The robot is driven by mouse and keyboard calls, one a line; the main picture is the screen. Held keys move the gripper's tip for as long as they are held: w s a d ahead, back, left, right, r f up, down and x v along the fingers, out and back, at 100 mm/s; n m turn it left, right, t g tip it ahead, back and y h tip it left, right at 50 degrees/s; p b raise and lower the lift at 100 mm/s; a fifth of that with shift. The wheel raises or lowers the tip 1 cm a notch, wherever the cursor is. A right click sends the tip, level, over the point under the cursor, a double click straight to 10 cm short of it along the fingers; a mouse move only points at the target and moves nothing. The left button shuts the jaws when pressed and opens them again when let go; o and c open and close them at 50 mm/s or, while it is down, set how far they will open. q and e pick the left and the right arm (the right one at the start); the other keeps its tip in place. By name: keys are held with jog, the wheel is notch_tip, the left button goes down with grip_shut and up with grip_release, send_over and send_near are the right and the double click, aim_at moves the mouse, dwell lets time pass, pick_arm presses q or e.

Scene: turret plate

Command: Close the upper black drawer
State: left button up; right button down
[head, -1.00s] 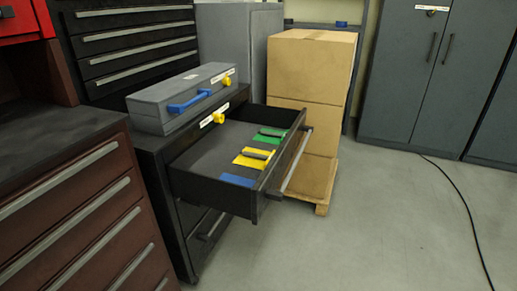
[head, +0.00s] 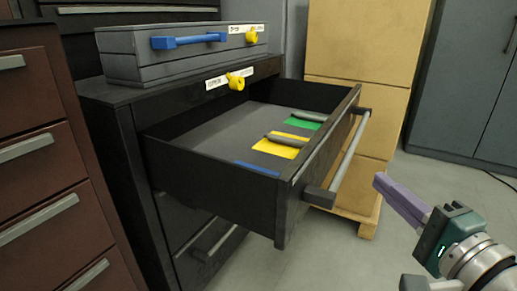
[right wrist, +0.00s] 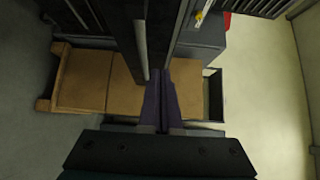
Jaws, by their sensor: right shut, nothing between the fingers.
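The upper black drawer (head: 215,188) is pulled far out of the black cabinet (head: 120,160). Green, yellow and blue patches lie inside it, with grey tools on the green and yellow ones. Its grey bar handle (head: 347,155) runs along the front. My right gripper (head: 380,182) is shut and empty, to the right of the drawer front and apart from it in the head view. In the right wrist view its purple fingers (right wrist: 161,92) point toward a dark drawer front with a light bar (right wrist: 141,45); I cannot tell whether they touch. My left gripper is not in view.
A grey case (head: 185,60) with a blue handle stands on the cabinet. Stacked cardboard boxes (head: 365,50) on a wooden pallet (head: 367,226) stand behind the drawer. A brown drawer cabinet (head: 45,170) is at left. Grey floor is open at right.

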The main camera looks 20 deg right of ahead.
jog(key=b, duration=0.2)
send_near(325, 147)
jog(key=w+d, duration=0.2)
jog(key=d, duration=0.1)
jog(key=w, duration=0.1)
jog(key=w+a, duration=0.1)
jog(key=w, duration=0.1)
jog(key=shift+w+a+f, duration=0.1)
jog(key=shift+w+a, duration=0.05)
jog(key=shift+a, duration=0.1)
jog(key=shift+w+a+b, duration=0.3)
jog(key=shift+w, duration=0.05)
jog(key=shift+a, duration=0.15)
